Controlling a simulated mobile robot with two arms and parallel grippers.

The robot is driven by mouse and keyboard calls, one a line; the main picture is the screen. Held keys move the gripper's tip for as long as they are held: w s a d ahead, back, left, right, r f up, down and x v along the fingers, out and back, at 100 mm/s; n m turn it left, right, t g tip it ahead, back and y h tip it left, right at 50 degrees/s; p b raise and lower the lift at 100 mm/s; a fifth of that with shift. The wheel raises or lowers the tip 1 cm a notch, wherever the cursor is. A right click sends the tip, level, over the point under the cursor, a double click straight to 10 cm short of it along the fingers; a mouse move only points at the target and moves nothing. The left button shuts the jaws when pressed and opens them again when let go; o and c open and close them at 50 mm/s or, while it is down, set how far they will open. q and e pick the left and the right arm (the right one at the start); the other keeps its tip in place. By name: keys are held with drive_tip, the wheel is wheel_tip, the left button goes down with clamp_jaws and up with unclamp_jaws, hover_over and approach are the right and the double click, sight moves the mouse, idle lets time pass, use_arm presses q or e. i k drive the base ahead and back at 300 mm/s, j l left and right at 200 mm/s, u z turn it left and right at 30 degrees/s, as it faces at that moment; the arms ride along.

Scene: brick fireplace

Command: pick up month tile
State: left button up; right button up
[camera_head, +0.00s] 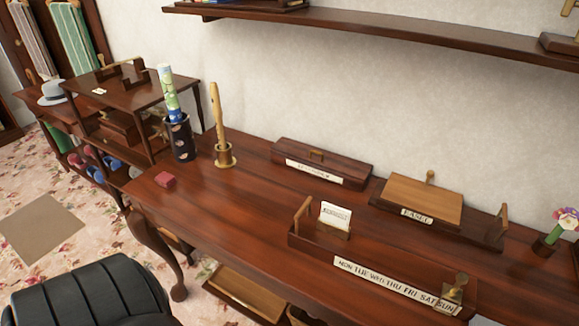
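No tile with a readable month name shows, so I cannot tell for sure which thing is the month tile. A wooden piece with a slanted top (420,198) and a small label (416,215) stands at the right. Neither of my grippers is in view.
The dark desk (225,208) has free room at its left front. A black chair (85,295) is in front. A shelf (400,37) hangs above.

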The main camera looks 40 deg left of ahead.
sight(339, 216)
drive_tip(key=u, duration=0.9)
drive_tip(key=j+z, duration=0.1)
drive_tip(key=j, duration=0.3)
drive_tip(key=k, duration=0.05)
